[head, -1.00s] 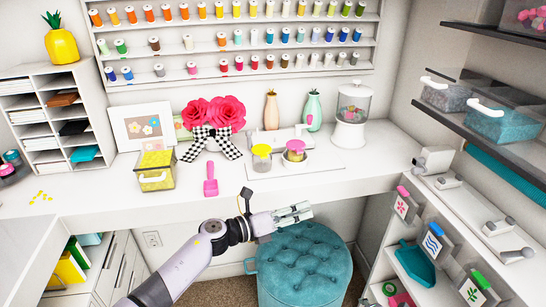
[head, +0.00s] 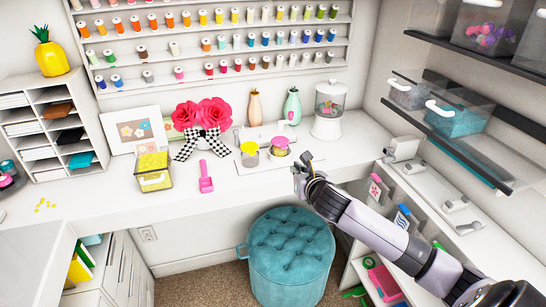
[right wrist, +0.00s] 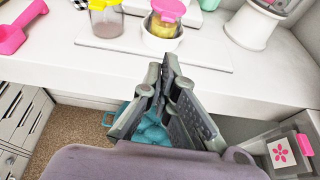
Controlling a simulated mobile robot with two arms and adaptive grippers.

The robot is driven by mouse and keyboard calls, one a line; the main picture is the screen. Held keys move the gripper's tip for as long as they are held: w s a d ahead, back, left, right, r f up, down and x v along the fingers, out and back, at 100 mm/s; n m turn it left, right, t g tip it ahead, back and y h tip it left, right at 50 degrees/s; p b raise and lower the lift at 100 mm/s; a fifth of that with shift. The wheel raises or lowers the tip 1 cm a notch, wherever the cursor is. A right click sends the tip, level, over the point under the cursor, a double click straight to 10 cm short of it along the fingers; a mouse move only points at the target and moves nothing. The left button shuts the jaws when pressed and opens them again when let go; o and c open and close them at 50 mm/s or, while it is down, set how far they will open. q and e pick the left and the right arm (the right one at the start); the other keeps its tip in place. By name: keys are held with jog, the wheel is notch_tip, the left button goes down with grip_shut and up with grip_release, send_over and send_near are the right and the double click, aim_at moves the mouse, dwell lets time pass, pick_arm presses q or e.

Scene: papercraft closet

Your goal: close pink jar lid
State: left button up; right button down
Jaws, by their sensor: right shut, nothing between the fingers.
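The pink jar lid (head: 279,142) is on or over a small jar with yellow contents, in or behind a white bowl (head: 279,160) on the desk. In the right wrist view the pink lid (right wrist: 169,9) looks tilted above the yellow contents; I cannot tell how it sits on the rim. My right gripper (head: 303,176) is shut and empty, in front of the desk edge, apart from the jar. Its fingers (right wrist: 167,75) point toward the jar in the right wrist view. My left gripper is not in view.
A yellow-lidded jar (head: 249,151) stands just left of the pink one on a pale board (right wrist: 200,50). A pink scoop (head: 205,178) lies further left, and a white dispenser (head: 328,122) stands to the right. A teal stool (head: 290,250) is below the desk edge.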

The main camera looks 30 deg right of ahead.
aim_at(281, 143)
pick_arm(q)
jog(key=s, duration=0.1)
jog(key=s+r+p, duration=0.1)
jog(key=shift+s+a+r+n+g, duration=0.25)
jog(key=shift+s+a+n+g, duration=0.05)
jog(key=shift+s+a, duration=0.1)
pick_arm(e)
jog(key=x, duration=1)
jog(key=shift+w+a+r, duration=0.2)
jog(key=shift+w+r, duration=0.05)
jog(key=shift+r, duration=0.15)
